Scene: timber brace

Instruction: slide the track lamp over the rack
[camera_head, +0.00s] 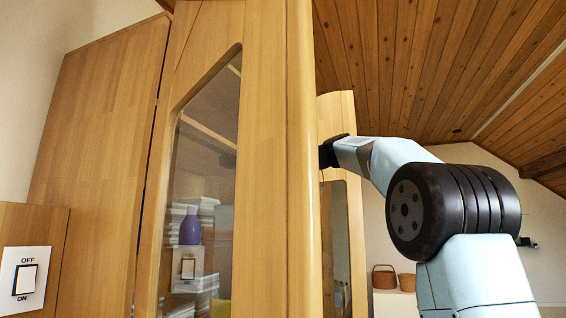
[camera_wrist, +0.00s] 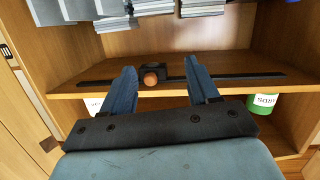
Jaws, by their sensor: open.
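The track lamp appears to be a small black block with a round orange knob (camera_wrist: 150,79), on a thin black rail (camera_wrist: 235,76) along a wooden shelf. My gripper (camera_wrist: 160,68) is open in the wrist view, with one blue finger on each side of the knob in the picture. I see nothing held between the fingers and cannot tell how far their tips are from the lamp. In the head view, the wooden cabinet front hides my fingers and the lamp. I cannot pick out the rack with certainty.
Grey books or boxes (camera_wrist: 135,22) line the top of the wrist view. A green-labelled container (camera_wrist: 263,103) stands below the shelf at right. In the head view, a glazed cabinet door (camera_head: 268,160) stands left of my arm; a wall switch (camera_head: 26,280) is at far left.

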